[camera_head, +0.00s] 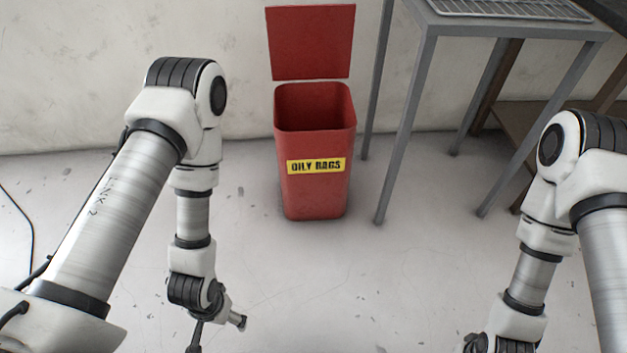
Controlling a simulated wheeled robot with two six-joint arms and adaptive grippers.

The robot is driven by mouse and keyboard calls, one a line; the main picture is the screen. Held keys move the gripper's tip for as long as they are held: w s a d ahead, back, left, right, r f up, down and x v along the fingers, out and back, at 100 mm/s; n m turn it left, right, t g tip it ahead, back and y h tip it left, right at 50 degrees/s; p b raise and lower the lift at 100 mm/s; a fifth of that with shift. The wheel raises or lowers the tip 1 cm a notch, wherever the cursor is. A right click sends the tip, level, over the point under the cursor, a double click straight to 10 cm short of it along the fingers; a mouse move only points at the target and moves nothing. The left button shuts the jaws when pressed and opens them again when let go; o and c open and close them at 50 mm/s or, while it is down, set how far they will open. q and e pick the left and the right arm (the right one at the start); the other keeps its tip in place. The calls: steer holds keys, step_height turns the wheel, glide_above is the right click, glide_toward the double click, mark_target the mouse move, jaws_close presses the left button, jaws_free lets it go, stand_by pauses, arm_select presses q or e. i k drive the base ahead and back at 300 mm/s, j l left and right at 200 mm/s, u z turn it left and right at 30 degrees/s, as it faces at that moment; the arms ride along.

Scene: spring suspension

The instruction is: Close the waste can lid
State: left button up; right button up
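A red waste can (313,190) with a yellow label reading "OILY RAGS" stands upright on the floor near the wall. Its red lid (311,42) is up, roughly vertical behind the open top. The inside of the can looks dark red and I see nothing in it. My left arm comes in from the left and hangs down in front of and to the left of the can; its gripper end is cut off or unclear at the bottom edge. My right arm is at the right, and its gripper is below the picture. Neither arm touches the can or lid.
A grey metal table (480,27) with a wire rack (512,9) on top stands right of the can, one leg close beside it. A brown wooden piece (530,113) stands behind it. The floor (400,270) between my arms is clear.

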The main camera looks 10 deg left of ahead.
mark_target(308, 41)
steer(key=i+l, duration=0.1)
steer(key=i, duration=0.45)
steer(key=i+l, duration=0.1)
steer(key=i, duration=0.5)
